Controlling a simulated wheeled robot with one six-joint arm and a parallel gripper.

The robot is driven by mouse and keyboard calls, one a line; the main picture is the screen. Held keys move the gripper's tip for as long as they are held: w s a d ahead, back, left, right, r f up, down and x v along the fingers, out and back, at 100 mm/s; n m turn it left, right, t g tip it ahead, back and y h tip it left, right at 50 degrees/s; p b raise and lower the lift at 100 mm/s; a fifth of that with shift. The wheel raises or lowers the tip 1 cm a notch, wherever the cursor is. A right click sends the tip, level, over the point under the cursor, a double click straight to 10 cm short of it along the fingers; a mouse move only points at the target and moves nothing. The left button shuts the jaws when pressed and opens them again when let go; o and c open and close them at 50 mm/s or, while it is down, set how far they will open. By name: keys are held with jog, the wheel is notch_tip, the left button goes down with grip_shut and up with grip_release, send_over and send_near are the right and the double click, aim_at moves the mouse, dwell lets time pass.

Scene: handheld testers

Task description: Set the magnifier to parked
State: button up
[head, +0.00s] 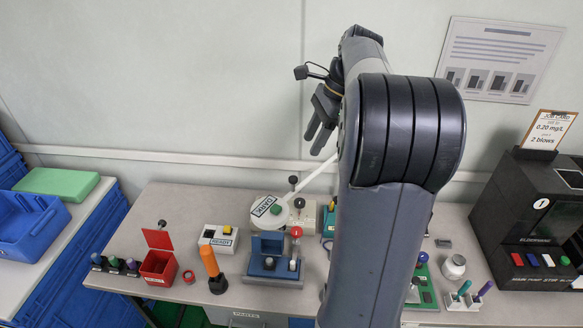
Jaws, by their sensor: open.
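What looks like the magnifier is a round white head (266,212) on a white arm (315,174), over the middle of the bench. It carries a green button (276,209) and a label reading DARK. Its arm runs up to the right and passes out of sight behind my arm. My gripper (318,138) is open and empty, pointing down in front of the wall, above the magnifier's arm in the picture. I cannot tell the depth between them. No marking reading "parked" can be made out.
A blue fixture (272,262) with red and black knobs stands below the magnifier head. A READY box (218,237), orange handle (212,268) and red open box (158,262) stand to the left. A black machine (530,205) is at right. My arm hides the bench's right-centre.

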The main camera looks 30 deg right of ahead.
aim_at(294, 178)
jog(key=x, duration=1)
jog(key=shift+a, duration=0.1)
jog(key=shift+c, duration=0.4)
grip_shut()
